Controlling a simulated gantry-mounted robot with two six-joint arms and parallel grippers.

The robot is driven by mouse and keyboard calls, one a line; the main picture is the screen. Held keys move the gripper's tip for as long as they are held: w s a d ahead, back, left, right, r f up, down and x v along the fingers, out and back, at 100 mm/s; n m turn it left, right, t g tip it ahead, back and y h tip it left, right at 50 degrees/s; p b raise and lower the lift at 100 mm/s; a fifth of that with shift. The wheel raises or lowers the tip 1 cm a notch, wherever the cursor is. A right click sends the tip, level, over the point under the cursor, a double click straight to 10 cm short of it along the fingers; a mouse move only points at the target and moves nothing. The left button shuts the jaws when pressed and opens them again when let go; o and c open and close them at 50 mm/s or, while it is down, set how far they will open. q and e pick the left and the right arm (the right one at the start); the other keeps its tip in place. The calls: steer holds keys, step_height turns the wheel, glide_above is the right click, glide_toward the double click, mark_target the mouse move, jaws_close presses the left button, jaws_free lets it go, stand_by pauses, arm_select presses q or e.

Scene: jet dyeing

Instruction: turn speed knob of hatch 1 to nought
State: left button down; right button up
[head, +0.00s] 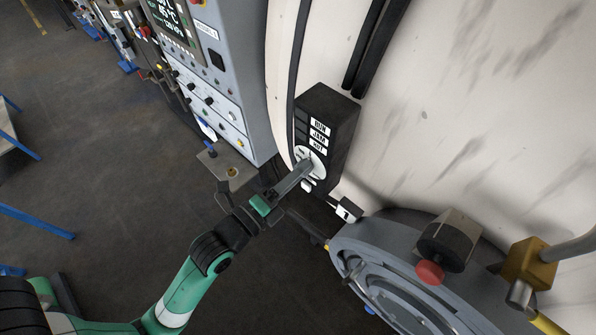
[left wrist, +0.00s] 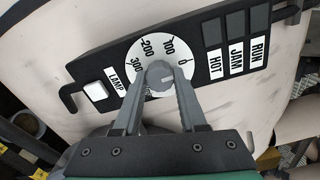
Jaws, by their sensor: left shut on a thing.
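The speed knob (left wrist: 158,73) is a small grey knob at the centre of a white round dial (left wrist: 135,58). The dial is marked 0, 100, 200 and 300, and its lower part is hidden by my fingers. In the head view the dial (head: 321,158) sits at the lower end of a black control box (head: 344,103). My left gripper (head: 306,166) reaches it from below left. In the left wrist view its two fingers (left wrist: 164,76) are shut on the knob, one on each side. I cannot clearly tell where the knob points. My right gripper is not in view.
A tag reading 1 (head: 347,210) hangs below the box. A round grey hatch (head: 385,262) with a red knob (head: 430,272) stands at lower right. A grey panel (head: 228,75) stands left.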

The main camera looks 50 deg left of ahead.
arm_select(q)
steer(key=shift+m, duration=0.3)
steer(key=shift+c, duration=2.3)
jaws_free()
steer(key=s+d+p, duration=0.1)
steer(key=s, duration=1)
steer(key=shift+s+d, duration=0.2)
steer(key=shift+s, duration=0.05)
